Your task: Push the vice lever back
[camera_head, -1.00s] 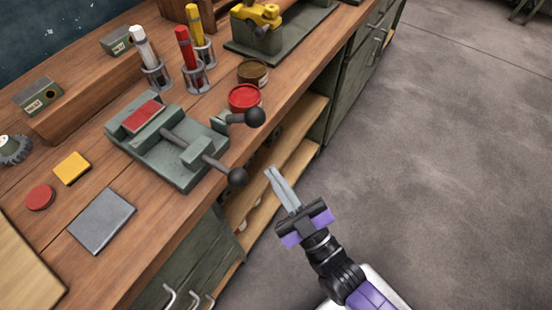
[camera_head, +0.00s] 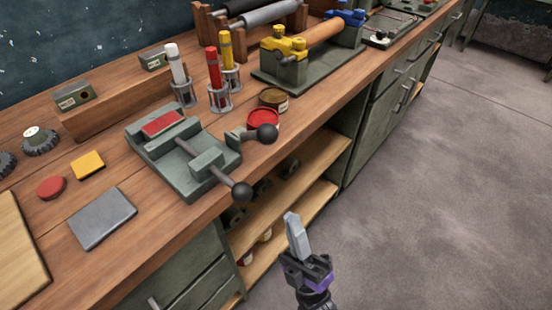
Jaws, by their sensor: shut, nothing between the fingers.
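The green vice (camera_head: 185,157) stands on the wooden bench near its front edge, with a red pad (camera_head: 162,123) on its left part. It has two dark arms with black ball ends. One ball (camera_head: 242,192) is at the end of the screw bar at the bench's front edge. The vice lever (camera_head: 252,134) stands out at the vice's right side, its ball beside the red tin. My gripper (camera_head: 291,222) is shut and empty, off the bench in front of the open shelves. It is to the right of and below the vice, touching nothing.
A red tin (camera_head: 263,120) and a brown tin (camera_head: 274,98) stand right behind the lever. Marker holders (camera_head: 219,98) are behind the vice. A grey plate (camera_head: 102,218) lies to its left. The floor (camera_head: 430,200) to the right is clear.

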